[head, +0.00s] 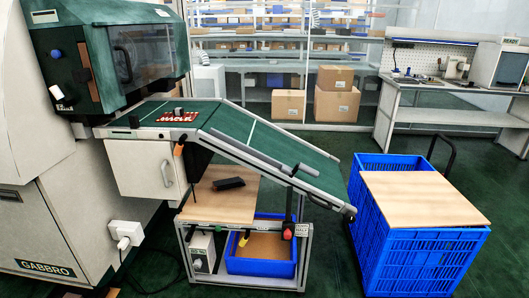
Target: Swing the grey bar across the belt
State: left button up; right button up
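The green belt (262,137) runs from the machine on the left, flat at first, then sloping down to the right. A grey bar (250,152) lies along the near side of the sloping part, roughly lengthwise with the belt rather than across it. A short grey piece (308,170) sits near its lower end; I cannot tell whether the two are joined. Neither of my grippers is in view.
A large machine (40,130) stands at the left. Below the belt, a wooden-topped cart (215,205) carries a black object (229,183), with a blue bin (262,268) underneath. A blue crate (415,260) with a wooden board on top stands at right. Shelves and cartons (337,95) are behind.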

aim_at(217, 134)
jog(key=i+l+u, duration=0.1)
jog(key=l, duration=0.25)
jog(key=i+l, duration=0.3)
jog(key=i+l+u, duration=0.15)
jog(key=l, duration=0.25)
jog(key=i, duration=0.05)
